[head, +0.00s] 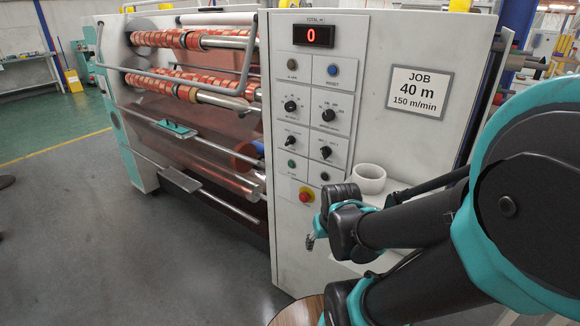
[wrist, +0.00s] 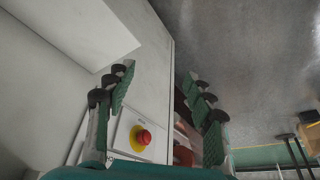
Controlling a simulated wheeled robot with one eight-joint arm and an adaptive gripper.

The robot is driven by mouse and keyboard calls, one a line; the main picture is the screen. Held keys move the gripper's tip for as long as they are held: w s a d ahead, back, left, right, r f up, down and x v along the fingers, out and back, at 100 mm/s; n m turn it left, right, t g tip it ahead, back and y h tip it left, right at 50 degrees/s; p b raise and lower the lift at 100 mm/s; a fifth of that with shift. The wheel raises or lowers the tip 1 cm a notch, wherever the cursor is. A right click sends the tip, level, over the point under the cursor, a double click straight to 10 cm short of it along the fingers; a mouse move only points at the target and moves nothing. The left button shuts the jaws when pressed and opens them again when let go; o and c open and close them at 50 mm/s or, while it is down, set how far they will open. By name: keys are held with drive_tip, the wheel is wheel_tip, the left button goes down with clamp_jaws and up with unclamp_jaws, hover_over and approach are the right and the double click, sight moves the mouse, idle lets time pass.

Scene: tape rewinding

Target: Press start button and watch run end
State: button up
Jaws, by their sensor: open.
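The machine's control panel (head: 312,110) faces me in the head view. A small green button (head: 291,163), perhaps the start button, sits low on its left side; its label is too small to read. A dark button (head: 325,176) is to its right. The red display (head: 306,35) reads 0. My gripper (head: 313,236) is in front of the panel's lower part, below the red emergency stop (head: 306,195). In the wrist view my gripper (wrist: 158,85) is open and empty, its green-padded fingers spread. The emergency stop (wrist: 144,137) shows between them, apart from both.
A job sign (head: 418,90) reads 40 m, 150 m/min. Several red tape rolls (head: 160,39) sit on the machine's shafts. Grey floor (head: 80,240) lies open at the left.

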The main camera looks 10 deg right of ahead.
clamp_jaws()
idle(1.4)
